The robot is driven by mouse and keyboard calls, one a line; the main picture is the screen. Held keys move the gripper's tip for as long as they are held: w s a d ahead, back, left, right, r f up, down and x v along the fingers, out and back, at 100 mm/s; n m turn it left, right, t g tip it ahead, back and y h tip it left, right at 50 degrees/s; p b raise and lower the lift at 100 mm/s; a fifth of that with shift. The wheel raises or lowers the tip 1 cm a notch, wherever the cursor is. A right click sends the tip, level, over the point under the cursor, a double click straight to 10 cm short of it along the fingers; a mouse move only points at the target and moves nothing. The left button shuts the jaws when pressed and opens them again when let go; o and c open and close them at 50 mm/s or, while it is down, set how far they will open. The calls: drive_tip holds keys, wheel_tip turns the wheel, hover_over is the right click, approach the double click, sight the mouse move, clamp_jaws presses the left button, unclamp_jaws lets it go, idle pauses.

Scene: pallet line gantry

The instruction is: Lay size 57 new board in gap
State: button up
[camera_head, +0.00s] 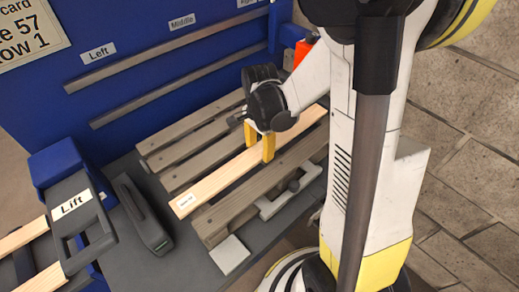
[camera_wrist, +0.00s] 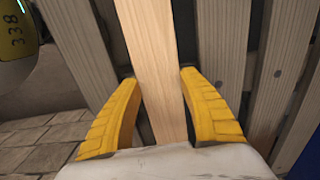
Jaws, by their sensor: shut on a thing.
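The new board (camera_head: 212,184) is pale, clean wood with a small white label at its near left end, too small to read. It lies along the weathered pallet (camera_head: 160,143), between grey-brown boards. I cannot tell whether it rests down in the gap or sits slightly above it. My gripper (camera_head: 259,143) is shut on the board near its middle, a yellow finger on each side. In the wrist view the pale board (camera_wrist: 150,45) runs between the two yellow fingers, with grey boards (camera_wrist: 222,50) on both sides.
A blue panel with grey rails (camera_head: 165,56) and Left and Middle labels stands behind the pallet. A grey box labelled Lift (camera_head: 75,215) and a dark handheld tool (camera_head: 143,213) are at left. Pale boards (camera_head: 22,238) lie at far left.

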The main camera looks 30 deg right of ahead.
sight(260, 150)
drive_tip(key=shift+f, duration=0.15)
drive_tip(key=o, duration=1)
drive_tip(key=shift+o, duration=0.2)
wheel_tip(260, 150, up, 12)
drive_tip(key=p, duration=0.5)
drive_tip(key=s+a+r+n+t, duration=0.7)
drive_tip(key=s+a+r+n, duration=0.2)
drive_tip(key=n, duration=0.6)
drive_tip(key=shift+r+n, duration=0.3)
drive_tip(key=shift+n, duration=0.1)
